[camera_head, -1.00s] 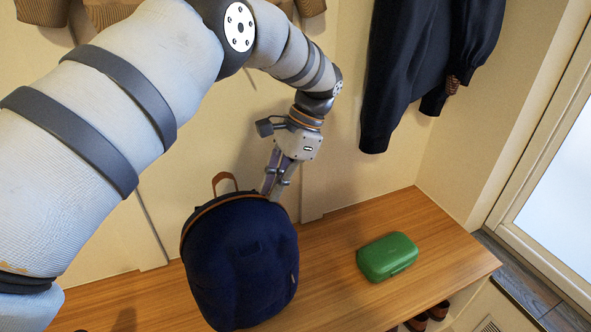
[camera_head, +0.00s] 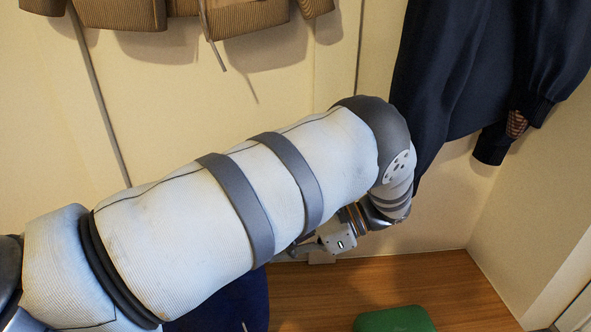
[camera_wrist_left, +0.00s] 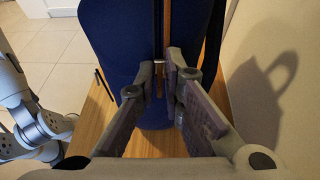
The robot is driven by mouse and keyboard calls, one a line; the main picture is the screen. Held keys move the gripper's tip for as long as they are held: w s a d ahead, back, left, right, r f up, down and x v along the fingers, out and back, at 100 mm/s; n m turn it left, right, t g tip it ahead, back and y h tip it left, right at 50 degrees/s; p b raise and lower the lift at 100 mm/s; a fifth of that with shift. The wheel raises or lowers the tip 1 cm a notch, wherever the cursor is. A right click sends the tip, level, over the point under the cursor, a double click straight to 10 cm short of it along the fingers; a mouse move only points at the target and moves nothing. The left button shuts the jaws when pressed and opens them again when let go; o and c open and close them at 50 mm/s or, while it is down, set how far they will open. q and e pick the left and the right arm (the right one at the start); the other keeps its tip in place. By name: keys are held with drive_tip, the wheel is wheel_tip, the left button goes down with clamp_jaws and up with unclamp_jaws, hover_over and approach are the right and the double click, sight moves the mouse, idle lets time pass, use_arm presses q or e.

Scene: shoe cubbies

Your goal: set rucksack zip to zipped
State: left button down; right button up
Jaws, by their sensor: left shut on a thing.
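The navy rucksack (camera_head: 238,303) stands on the wooden bench, mostly hidden by my left arm and cut off by the lower edge in the head view. In the left wrist view the rucksack (camera_wrist_left: 112,45) fills the upper middle, with a brown zip band (camera_wrist_left: 167,25) running down it. My left gripper (camera_wrist_left: 164,72) is shut at this band, on what looks like the small metal zip pull (camera_wrist_left: 157,62). In the head view the left gripper (camera_head: 297,250) is partly hidden behind my forearm. How far the zip is closed cannot be told. My right gripper is not visible.
A green box (camera_head: 395,320) sits on the bench (camera_head: 400,280) to the right of the rucksack. A dark jacket (camera_head: 465,70) hangs at the upper right, close to my left elbow. The wall (camera_wrist_left: 275,60) is close beside the rucksack in the wrist view.

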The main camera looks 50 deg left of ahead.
use_arm(q)
drive_tip(key=shift+f+b, duration=0.3)
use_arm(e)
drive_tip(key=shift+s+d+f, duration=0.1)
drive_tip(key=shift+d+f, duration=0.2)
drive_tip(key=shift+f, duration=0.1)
use_arm(q)
drive_tip(key=c, duration=1.8)
unclamp_jaws()
drive_tip(key=shift+a, duration=0.1)
drive_tip(key=v, duration=0.7)
drive_tip(key=shift+w+f, duration=0.1)
drive_tip(key=shift+w, duration=0.15)
drive_tip(key=shift+d, duration=0.25)
